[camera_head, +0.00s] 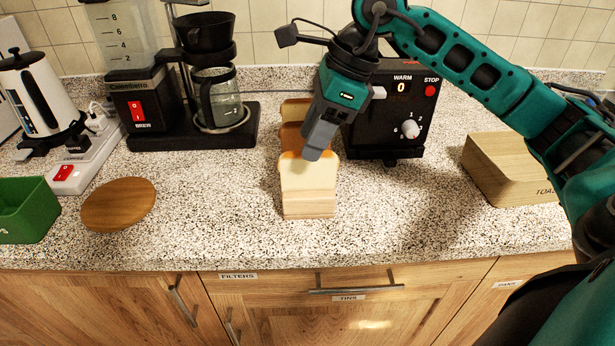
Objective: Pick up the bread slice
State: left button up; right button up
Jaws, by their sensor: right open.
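A pale bread slice (308,178) with a brown crust stands upright in a low wooden holder (309,209) on the counter. More bread, browner, shows behind it (292,134). My right gripper (314,150) comes down from above, its fingertips at the top edge of the front slice, overlapping it in the picture. It is open and holds nothing that I can see. Whether the fingers touch the slice or straddle it, I cannot tell. My left gripper is not in view.
A black toaster (388,125) with a dial stands behind the bread, close to my right arm. A coffee maker (155,110) is at the back left. A round wooden board (118,204), green box (24,208) and wooden box (502,172) flank clear speckled counter.

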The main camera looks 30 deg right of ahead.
aim_at(304, 162)
jog(key=x, duration=0.5)
jog(key=shift+d+f, duration=0.3)
jog(key=shift+f, duration=0.2)
jog(key=shift+w+f, duration=0.1)
jog(key=shift+f, duration=0.05)
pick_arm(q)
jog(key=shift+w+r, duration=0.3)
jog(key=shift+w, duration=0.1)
pick_arm(e)
jog(key=shift+c, duration=0.5)
jog(key=c, duration=0.6)
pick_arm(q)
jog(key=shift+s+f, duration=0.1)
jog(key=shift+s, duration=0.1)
pick_arm(e)
jog(key=shift+c, duration=0.2)
